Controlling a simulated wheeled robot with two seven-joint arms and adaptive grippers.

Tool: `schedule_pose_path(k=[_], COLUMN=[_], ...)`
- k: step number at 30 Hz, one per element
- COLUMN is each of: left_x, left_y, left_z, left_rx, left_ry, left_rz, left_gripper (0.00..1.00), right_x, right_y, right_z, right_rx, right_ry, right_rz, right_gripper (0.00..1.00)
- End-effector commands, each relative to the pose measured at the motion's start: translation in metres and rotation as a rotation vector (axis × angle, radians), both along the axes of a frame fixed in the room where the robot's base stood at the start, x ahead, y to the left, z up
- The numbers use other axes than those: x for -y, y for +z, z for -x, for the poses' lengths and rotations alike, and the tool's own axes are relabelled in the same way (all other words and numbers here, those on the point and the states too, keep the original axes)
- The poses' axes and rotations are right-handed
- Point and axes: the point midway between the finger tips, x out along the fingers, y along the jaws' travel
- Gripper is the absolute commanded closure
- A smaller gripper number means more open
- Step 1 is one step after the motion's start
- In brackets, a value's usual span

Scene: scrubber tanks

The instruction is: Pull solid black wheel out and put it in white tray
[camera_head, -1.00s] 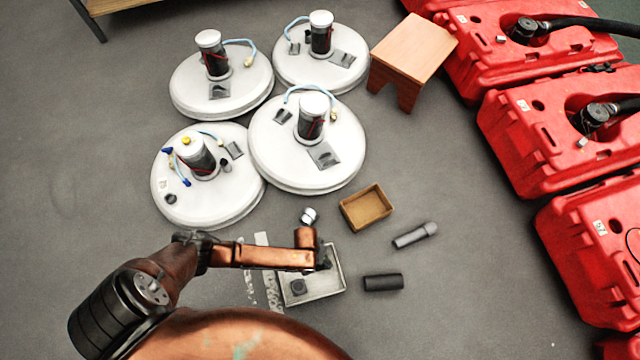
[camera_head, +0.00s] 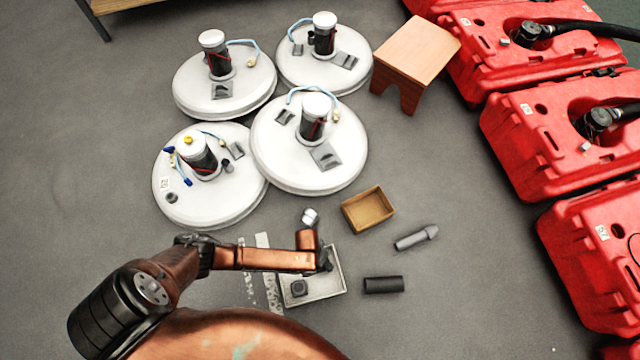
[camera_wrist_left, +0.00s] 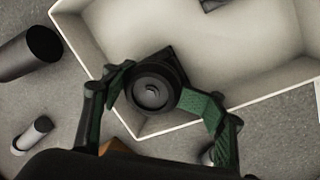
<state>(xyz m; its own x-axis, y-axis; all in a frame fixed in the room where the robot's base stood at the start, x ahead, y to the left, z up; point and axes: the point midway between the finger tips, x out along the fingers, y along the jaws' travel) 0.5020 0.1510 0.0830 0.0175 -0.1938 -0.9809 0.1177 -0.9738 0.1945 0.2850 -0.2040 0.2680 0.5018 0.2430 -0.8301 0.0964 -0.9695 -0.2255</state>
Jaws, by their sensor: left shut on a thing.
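The white tray (camera_head: 341,272) lies on the floor at the lower middle of the head view. It also shows in the wrist view (camera_wrist_left: 265,50). My left gripper (camera_head: 324,264) is over the tray's right part. In the wrist view my left gripper (camera_wrist_left: 163,92) has its green fingers on either side of a round black wheel-like part (camera_wrist_left: 152,91) with a squarish base, shut on it near the tray's corner. Whether it touches the tray floor, I cannot tell. A small dark block (camera_head: 299,287) sits in the tray's left part. My right gripper is not in view.
A brown box (camera_head: 368,209), a grey cylinder (camera_head: 416,238) and a black cylinder (camera_head: 383,285) lie right of the tray. Several white round tanks (camera_head: 308,150) stand behind. Red cases (camera_head: 555,135) line the right. A wooden stool (camera_head: 418,50) stands at the back.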

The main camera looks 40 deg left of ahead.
Motion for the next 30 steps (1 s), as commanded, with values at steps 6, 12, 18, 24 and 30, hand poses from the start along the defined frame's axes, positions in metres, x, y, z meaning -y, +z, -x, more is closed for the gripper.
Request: schedule_pose_path(k=[6, 12, 18, 24, 30], left_x=[-0.0026, -0.0039, -0.0048, -0.0045, -0.0049], left_y=[-0.0044, -0.0035, -0.0029, -0.0023, 0.0017], left_z=[0.0006, 0.0009, 0.0005, -0.0004, -0.0007], left_rx=[-0.001, -0.001, -0.001, 0.001, 0.002], left_ry=[0.003, 0.004, 0.004, 0.003, 0.003], left_rz=[-0.005, -0.005, -0.006, -0.006, -0.005], left_gripper=[0.39, 0.26, 0.19, 0.19, 0.19], right_x=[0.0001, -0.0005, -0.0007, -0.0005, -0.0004], right_y=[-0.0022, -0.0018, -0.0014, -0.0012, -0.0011], right_z=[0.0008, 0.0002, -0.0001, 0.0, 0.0], right_rx=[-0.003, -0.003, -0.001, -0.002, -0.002], right_ry=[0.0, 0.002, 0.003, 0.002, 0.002], right_rz=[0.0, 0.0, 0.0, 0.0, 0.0], right_gripper=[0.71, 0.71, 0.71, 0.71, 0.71])
